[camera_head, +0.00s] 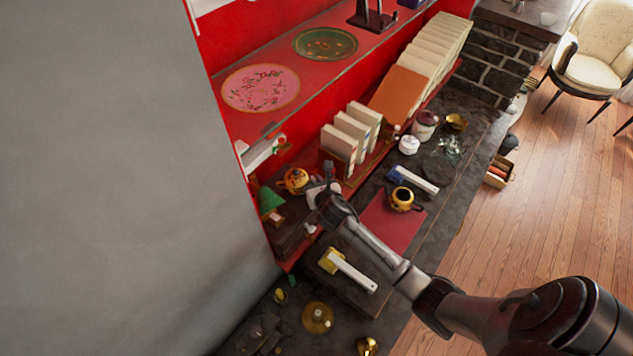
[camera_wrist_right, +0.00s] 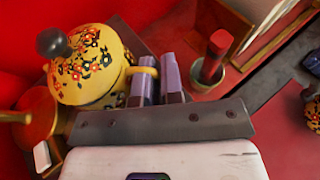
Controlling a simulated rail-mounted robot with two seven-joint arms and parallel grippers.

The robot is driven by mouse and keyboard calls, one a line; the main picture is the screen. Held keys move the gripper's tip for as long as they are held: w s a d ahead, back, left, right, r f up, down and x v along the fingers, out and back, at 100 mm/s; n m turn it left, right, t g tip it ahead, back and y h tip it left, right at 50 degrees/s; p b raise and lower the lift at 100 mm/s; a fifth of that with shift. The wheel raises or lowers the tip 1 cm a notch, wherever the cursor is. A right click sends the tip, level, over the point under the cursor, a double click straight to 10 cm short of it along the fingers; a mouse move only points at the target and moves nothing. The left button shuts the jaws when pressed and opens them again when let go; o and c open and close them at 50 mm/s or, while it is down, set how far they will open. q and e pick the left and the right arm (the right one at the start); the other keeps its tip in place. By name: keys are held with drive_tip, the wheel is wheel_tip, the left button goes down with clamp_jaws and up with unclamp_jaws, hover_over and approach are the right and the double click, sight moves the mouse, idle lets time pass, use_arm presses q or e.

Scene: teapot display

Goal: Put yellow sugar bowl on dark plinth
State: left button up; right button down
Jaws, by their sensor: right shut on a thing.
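The yellow sugar bowl (camera_head: 295,179) is round, with a floral pattern and a dark-knobbed lid. It is at the left end of the counter by the red wall. In the right wrist view the bowl (camera_wrist_right: 88,68) is tilted, with its side handle between the purple finger pads. My right gripper (camera_head: 318,190) is shut on that handle; it also shows in the right wrist view (camera_wrist_right: 157,80). Whether the bowl touches anything below is hidden. A low dark block (camera_head: 360,299) in front may be the dark plinth; I cannot tell for sure. My left gripper is not in view.
A green-shaded lamp (camera_head: 270,201) stands close left of the bowl. Upright books (camera_head: 350,135) are behind. A yellow-headed, white-handled tool (camera_head: 350,270) lies on the dark block.

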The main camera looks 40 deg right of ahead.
drive_tip(key=shift+f, duration=0.1)
drive_tip(key=c, duration=1.3)
unclamp_jaws()
drive_tip(key=shift+o, duration=0.2)
drive_tip(key=shift+s+r, duration=0.15)
drive_tip(key=shift+r, duration=0.05)
drive_tip(key=s+a+m+g+y, duration=0.2)
drive_tip(key=s+a+m, duration=0.3)
drive_tip(key=s+m, duration=0.4)
drive_tip(key=s+a+r+m+g+y, duration=0.1)
drive_tip(key=s+a+m+g+y, duration=0.1)
drive_tip(key=s+a+m, duration=0.4)
drive_tip(key=s+a+r+m+g+y, duration=0.1)
drive_tip(key=s+a+m+g, duration=0.3)
drive_tip(key=s+m, duration=0.9)
drive_tip(key=shift+s+a+m+g+y, duration=0.35)
drive_tip(key=shift+s+a, duration=0.55)
drive_tip(key=shift+s, duration=1.75)
